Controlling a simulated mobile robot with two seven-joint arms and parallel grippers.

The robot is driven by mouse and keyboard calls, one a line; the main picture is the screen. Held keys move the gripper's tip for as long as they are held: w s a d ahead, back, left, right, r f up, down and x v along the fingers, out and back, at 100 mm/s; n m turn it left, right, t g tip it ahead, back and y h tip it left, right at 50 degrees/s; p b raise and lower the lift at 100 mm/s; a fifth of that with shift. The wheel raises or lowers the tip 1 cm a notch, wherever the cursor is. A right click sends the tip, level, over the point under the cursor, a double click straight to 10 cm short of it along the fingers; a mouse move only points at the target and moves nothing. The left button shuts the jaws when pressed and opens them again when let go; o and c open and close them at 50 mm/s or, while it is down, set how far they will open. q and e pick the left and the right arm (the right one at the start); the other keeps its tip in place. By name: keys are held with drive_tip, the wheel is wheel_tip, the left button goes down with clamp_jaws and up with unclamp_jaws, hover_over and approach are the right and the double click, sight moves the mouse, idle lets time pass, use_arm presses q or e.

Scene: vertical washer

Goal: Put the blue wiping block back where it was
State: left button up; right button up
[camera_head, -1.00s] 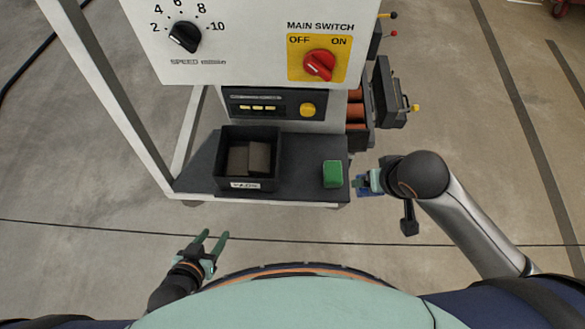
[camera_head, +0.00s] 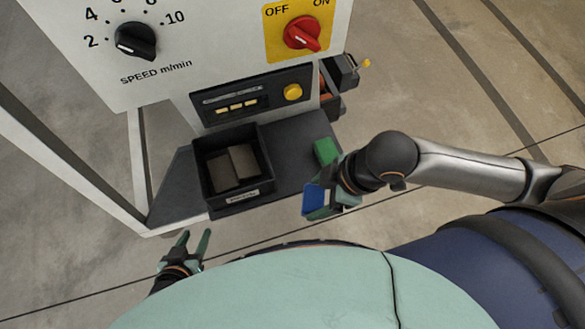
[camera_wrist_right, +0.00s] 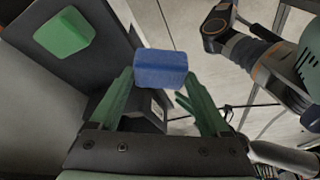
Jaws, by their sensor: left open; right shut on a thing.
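The blue wiping block (camera_head: 313,198) is held by my right gripper (camera_head: 326,203), just off the front right edge of the dark shelf (camera_head: 290,140). In the right wrist view the blue block (camera_wrist_right: 161,68) sits between the tips of the green fingers (camera_wrist_right: 162,92). A green block (camera_head: 325,151) lies on the shelf's right end, behind my right gripper. It also shows at the upper left of the right wrist view (camera_wrist_right: 64,31). My left gripper (camera_head: 194,240) is open and empty, in front of the shelf's left part.
A black open box (camera_head: 241,202) with brownish pads (camera_head: 233,170) stands on the shelf, left of the green block. Above the shelf is a panel with a yellow knob (camera_head: 292,92), a red main switch (camera_head: 302,33) and a black speed dial (camera_head: 136,40). Bare shelf lies between box and green block.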

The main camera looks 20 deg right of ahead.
drive_tip(key=s+f+n+g+b, duration=0.2)
drive_tip(key=s+f+n, duration=0.1)
drive_tip(key=s+n, duration=0.25)
drive_tip(key=w+b, duration=0.1)
drive_tip(key=w, duration=0.3)
drive_tip(key=w+b, duration=0.1)
drive_tip(key=w, duration=0.2)
drive_tip(key=w+b, duration=0.2)
drive_tip(key=w, duration=0.2)
drive_tip(key=shift+w+a+r, duration=0.25)
drive_tip(key=shift+w+a, duration=0.1)
drive_tip(key=w, duration=0.5)
drive_tip(key=shift+w, duration=0.15)
drive_tip(key=shift+f, duration=0.35)
use_arm(q)
drive_tip(key=shift+m+h, duration=0.3)
drive_tip(key=shift+h, duration=0.2)
drive_tip(key=d+f, duration=0.1)
drive_tip(key=w+d+f, duration=0.1)
drive_tip(key=f, duration=0.1)
drive_tip(key=d+f, duration=0.1)
drive_tip(key=shift+w+f, duration=0.2)
drive_tip(key=shift+w, duration=0.1)
use_arm(e)
drive_tip(key=shift+f, duration=0.1)
drive_tip(key=o, duration=1.2)
drive_tip(key=shift+c, duration=0.2)
